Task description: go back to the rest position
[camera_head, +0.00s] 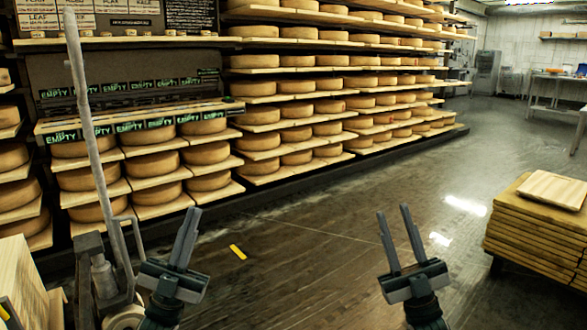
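My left gripper (186,238) is in the lower left of the head view, its fingers pointing up and a narrow gap between them. My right gripper (396,225) is in the lower right of centre, its two fingers apart with nothing between them. Both grippers stand over the dark floor, and nothing is seen held in either. The lower parts of both arms are cut off by the bottom edge.
Shelves hold many cheese wheels (260,116) along the left and back. A metal cart with a tall pole (90,130) stands close left of my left gripper. A stack of wooden boards (535,225) stands at right.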

